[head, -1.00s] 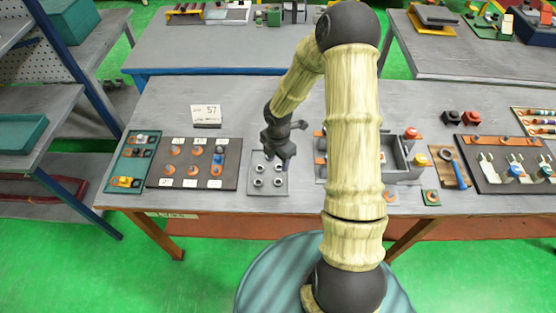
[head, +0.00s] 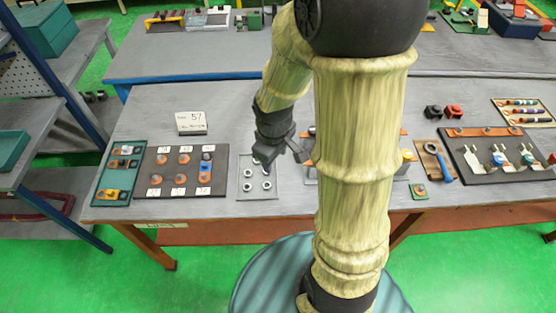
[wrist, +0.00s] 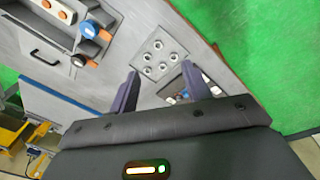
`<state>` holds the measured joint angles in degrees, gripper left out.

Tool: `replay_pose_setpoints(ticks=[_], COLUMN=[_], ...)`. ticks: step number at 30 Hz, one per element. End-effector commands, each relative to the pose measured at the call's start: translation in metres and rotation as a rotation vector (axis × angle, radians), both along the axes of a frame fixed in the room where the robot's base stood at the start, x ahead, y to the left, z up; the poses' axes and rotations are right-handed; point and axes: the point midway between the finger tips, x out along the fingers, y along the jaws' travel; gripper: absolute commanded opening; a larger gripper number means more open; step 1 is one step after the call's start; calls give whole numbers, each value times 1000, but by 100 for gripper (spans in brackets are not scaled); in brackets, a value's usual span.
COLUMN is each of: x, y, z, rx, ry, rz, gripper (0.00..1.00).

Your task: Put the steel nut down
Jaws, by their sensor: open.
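Several steel nuts (head: 266,185) sit spaced apart on a small light-grey plate (head: 243,194) near the front of the workbench. The same plate shows in the wrist view (wrist: 178,45), with its nuts in rows just beyond my fingertips. My gripper (head: 283,160) is just above and to the right of the plate's far side in the head view. In the wrist view my gripper (wrist: 160,68) has its two dark fingers wide apart, with no nut held between them. The lower part of the gap is hidden by the gripper body.
A dark board with orange parts (head: 184,194) and a teal tray (head: 100,190) lie left of the plate. A number card (head: 191,123) stands behind. My arm hides the bench's middle.

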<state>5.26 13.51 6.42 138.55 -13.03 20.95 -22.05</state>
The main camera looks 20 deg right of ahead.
Motion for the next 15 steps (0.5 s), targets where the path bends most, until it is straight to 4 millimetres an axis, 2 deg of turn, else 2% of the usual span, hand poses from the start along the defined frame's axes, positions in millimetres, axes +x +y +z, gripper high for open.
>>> replay_pose_setpoints(ticks=[1,3,6,9,15], x=[-11,-24,-39,-46,-47], y=[2,4,7,8,8], z=[12,24,35,40,40], rx=[24,67,124,157,162], ry=[-31,-65,-97,-111,-111], rz=[-118,-291,-478,-577,-598], gripper=[48,48,48,48,48])
